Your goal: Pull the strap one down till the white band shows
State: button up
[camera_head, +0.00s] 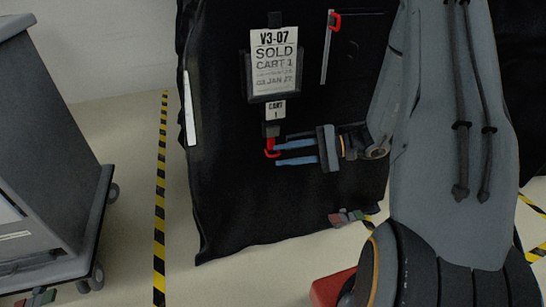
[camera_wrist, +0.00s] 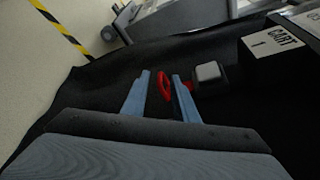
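The strap under the "CART 1" tag (camera_head: 276,109) hangs on the black cover (camera_head: 225,190). It shows a dark buckle (camera_head: 271,130) and a red pull loop (camera_head: 271,148). In the wrist view the buckle is a grey block (camera_wrist: 208,73) and the loop (camera_wrist: 163,85) lies at the fingertips. My gripper (camera_head: 277,154) has its two blue fingers apart, pointing left at the loop. In the wrist view (camera_wrist: 160,76) part of the loop shows between the fingers and part beyond the right finger. I cannot tell whether a finger touches it. I see no white band at the strap.
A second red pull (camera_head: 335,21) sits on a grey strip higher up the cover. A "SOLD CART 1" sign (camera_head: 275,62) hangs above the strap. A grey cart (camera_head: 50,150) stands at left, beyond yellow-black floor tape (camera_head: 160,200). Floor between is clear.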

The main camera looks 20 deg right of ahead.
aim_at(278, 155)
jog(key=shift+x, duration=1.95)
grip_shut()
